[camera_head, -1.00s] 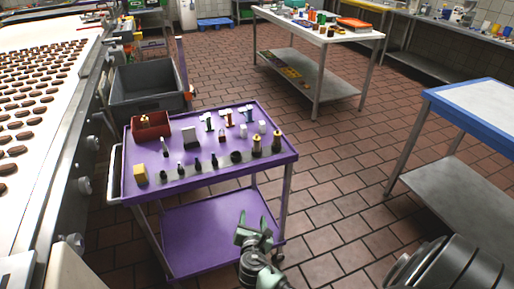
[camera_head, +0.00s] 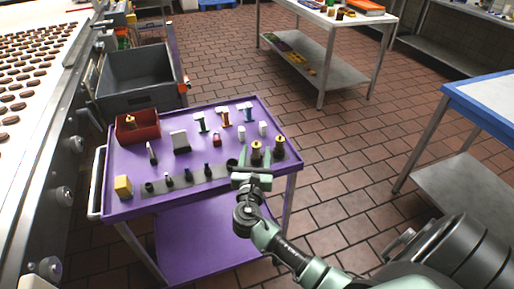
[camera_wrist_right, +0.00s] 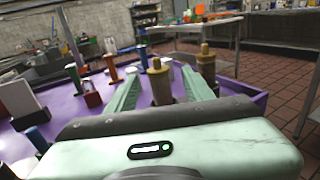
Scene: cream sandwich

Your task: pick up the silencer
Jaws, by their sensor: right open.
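Two upright fittings with brass-coloured tops and dark bases stand at the right end of a grey strip on the purple cart: a nearer one (camera_head: 256,148) and one to its right (camera_head: 280,143). No label shows that either is the silencer. My right gripper (camera_head: 255,159) is open and empty, reaching over the cart's front edge. In the right wrist view, the nearer brass fitting (camera_wrist_right: 160,82) stands between the two green fingers (camera_wrist_right: 160,72), with no clear contact. The other brass fitting (camera_wrist_right: 206,64) is just beyond the right finger. My left gripper is not in view.
The purple cart (camera_head: 222,178) also holds a red bin (camera_head: 138,128), a yellow block (camera_head: 123,186), several small dark fittings and several coloured parts. A grey tub (camera_head: 140,78) stands behind it. A blue-edged table (camera_head: 488,97) is at the right, with open floor between.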

